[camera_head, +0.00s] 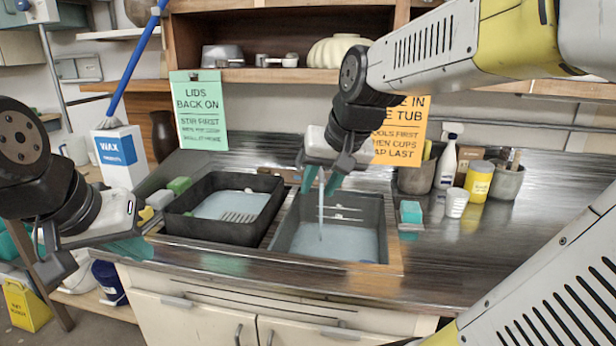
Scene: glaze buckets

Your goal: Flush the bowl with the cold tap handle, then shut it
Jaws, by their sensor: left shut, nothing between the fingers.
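A grey sink bowl (283,232) is set in the counter, with pale bluish liquid in its bottom. A thin pale stream (321,215) runs straight down into it, below my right gripper (321,183). That gripper's teal fingers point down, apart, with nothing seen held between them. The tap and its cold handle cannot be made out; my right gripper and forearm cover that area. My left gripper (132,248) is shut and empty at the counter's left front, left of the black tub.
The black tub (180,222) with pale liquid stands left of the bowl. A teal sponge (411,212), white cup (456,203), yellow container (478,181) and spray bottle (446,162) stand to the right. A wax box (120,158) stands back left. The right front counter is clear.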

